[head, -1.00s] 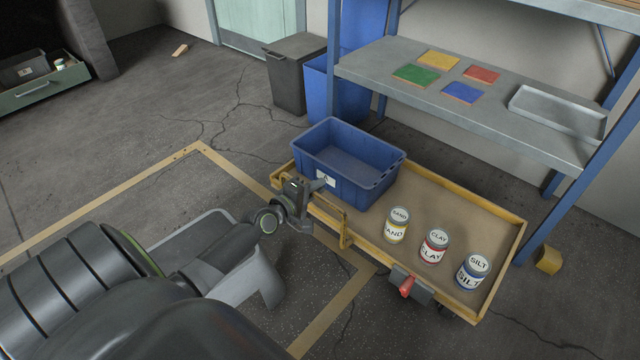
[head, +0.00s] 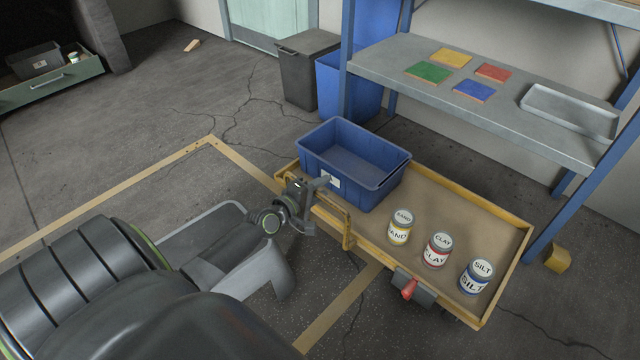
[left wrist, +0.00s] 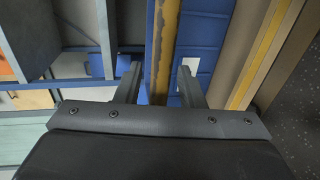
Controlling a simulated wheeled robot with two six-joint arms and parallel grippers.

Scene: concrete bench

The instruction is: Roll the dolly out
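The dolly (head: 470,206) is a low tan platform with a yellow rim and a yellow handle rail (head: 347,232) on its left side. A red lever (head: 409,290) on a grey block sits at its near edge. My left gripper (head: 318,187) is at the handle rail, beside the blue crate. In the left wrist view, a yellow bar (left wrist: 166,40) runs between the two spread fingers (left wrist: 160,75). Blue shows on either side of the bar, so the fingers look apart from it. My right gripper is out of view.
The dolly carries a blue crate (head: 335,181) and cans marked SAND (head: 400,228), CLAY (head: 437,250) and SILT (head: 475,277). A blue-legged shelf (head: 500,118) stands behind it. A yellow block (head: 557,260) lies right of it.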

